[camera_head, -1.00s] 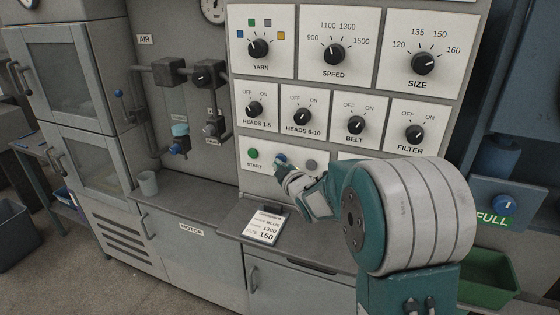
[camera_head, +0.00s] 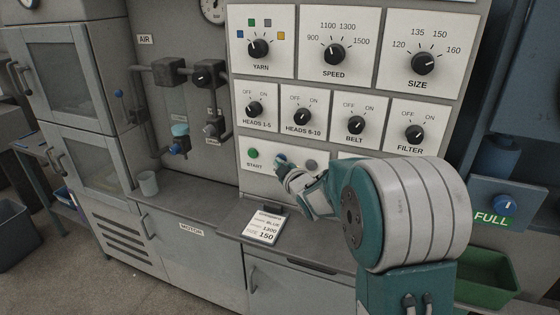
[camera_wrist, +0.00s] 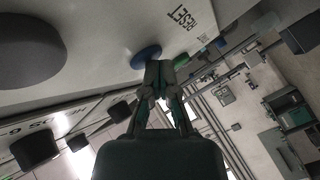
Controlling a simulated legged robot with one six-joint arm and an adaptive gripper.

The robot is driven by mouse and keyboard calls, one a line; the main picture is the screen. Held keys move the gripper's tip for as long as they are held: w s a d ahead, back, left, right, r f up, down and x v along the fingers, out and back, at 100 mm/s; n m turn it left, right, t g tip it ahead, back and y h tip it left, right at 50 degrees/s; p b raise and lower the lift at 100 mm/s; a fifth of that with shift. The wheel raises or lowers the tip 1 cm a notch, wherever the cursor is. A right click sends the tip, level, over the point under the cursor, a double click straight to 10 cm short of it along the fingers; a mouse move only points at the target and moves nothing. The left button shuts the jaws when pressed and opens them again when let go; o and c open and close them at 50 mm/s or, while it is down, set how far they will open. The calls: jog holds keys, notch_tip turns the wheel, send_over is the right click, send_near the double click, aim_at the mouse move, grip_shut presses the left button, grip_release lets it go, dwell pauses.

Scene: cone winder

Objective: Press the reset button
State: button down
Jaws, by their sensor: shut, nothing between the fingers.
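The blue reset button (camera_head: 281,158) is on the lower control panel, between a green START button (camera_head: 253,153) and a grey button (camera_head: 310,163). My gripper (camera_head: 284,170) is shut and empty, its tips just in front of the blue button and partly covering the area below it. In the wrist view the closed fingertips (camera_wrist: 158,72) are beside the blue button (camera_wrist: 146,57), very near it. I cannot tell whether they touch. The RESET label (camera_wrist: 178,17) shows in the wrist view and is hidden in the head view.
Rows of black knobs (camera_head: 303,117) stick out above the buttons. A counter (camera_head: 205,196) below holds a cup (camera_head: 148,183) and an order card (camera_head: 264,226). My arm covers the lower right of the panel.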

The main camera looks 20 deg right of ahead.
dwell(0.3)
jog(key=shift+s+a, duration=0.45)
jog(key=shift+s, duration=0.2)
jog(key=s+a, duration=0.1)
jog(key=s, duration=0.1)
jog(key=s+a, duration=0.2)
dwell(0.5)
dwell(0.4)
